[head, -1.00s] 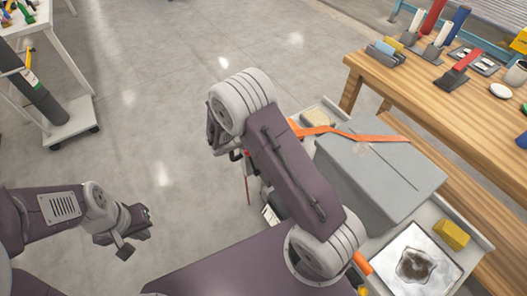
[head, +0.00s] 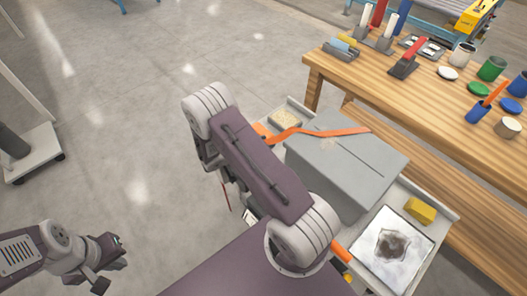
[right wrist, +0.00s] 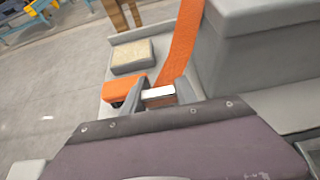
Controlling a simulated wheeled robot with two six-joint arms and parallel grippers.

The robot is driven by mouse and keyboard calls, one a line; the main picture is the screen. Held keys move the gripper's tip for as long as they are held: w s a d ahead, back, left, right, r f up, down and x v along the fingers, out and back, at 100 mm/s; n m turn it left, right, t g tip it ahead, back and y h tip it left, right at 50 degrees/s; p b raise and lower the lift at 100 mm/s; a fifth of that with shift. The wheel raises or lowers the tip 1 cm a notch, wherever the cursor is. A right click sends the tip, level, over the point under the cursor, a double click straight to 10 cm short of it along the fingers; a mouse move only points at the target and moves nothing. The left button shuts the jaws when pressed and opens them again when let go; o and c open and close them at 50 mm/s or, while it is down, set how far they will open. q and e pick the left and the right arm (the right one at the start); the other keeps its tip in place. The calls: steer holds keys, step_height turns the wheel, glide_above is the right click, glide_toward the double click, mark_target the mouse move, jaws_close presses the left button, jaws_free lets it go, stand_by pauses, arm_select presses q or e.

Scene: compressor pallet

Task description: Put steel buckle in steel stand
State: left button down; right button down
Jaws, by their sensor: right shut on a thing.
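The silvery steel buckle (right wrist: 158,93) sits between the fingers of my right gripper (right wrist: 160,98) in the right wrist view, at the end of an orange strap (right wrist: 182,45). My right gripper is shut on it beside the grey box; my own arm hides it in the head view. Several grey stands are on the wooden table, one with a yellow and a blue piece (head: 341,52), one with a red piece (head: 404,67). I cannot tell which is the steel stand. My left gripper (head: 112,268) hangs over the floor at lower left, with no object visible in it.
The grey box (head: 345,165) stands on a light tray with a yellow block (head: 420,210) and a stained white sheet (head: 405,262). The wooden table (head: 440,120) also carries cups and lids. An orange piece (right wrist: 120,88) lies beside the right gripper. Open floor is at left.

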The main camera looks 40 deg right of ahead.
step_height(320, 180, down, 3)
steer(key=shift+s+f+b, duration=0.1)
steer(key=shift+f+b, duration=0.05)
steer(key=shift+b, duration=0.25)
steer(key=shift+f, duration=0.15)
steer(key=shift+f, duration=0.2)
steer(key=c, duration=1)
jaws_free()
steer(key=shift+o, duration=0.2)
